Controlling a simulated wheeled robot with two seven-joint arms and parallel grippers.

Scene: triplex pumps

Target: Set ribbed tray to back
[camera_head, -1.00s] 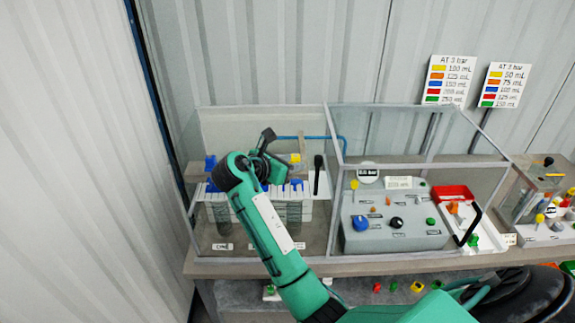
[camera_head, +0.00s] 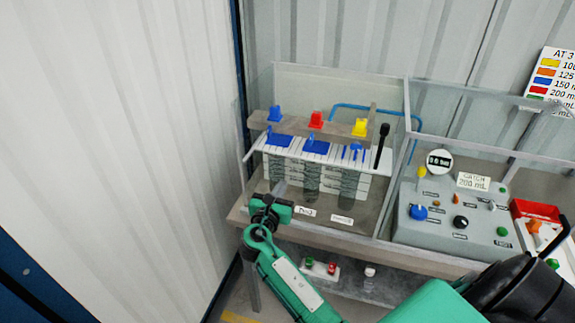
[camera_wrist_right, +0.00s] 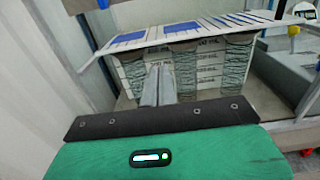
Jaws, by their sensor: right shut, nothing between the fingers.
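A white tray with ribs along its top and blue patches (camera_head: 298,146) lies over clear, ringed cylinders inside the left bay of the glass-sided case. I take it to be the ribbed tray; it also shows at the top of the right wrist view (camera_wrist_right: 220,33). My right gripper (camera_head: 279,189) is shut and empty at the front left of the bay, lower than the tray top and apart from it. In the right wrist view its fingers (camera_wrist_right: 158,84) are together in front of the cylinders. My left gripper is not in view.
A grey back bar (camera_head: 342,127) carries blue, red and yellow blocks behind the tray. A black upright handle (camera_head: 382,145) stands at its right. A grey control box (camera_head: 455,215) fills the bay beyond the divider. A corrugated wall rises close at left.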

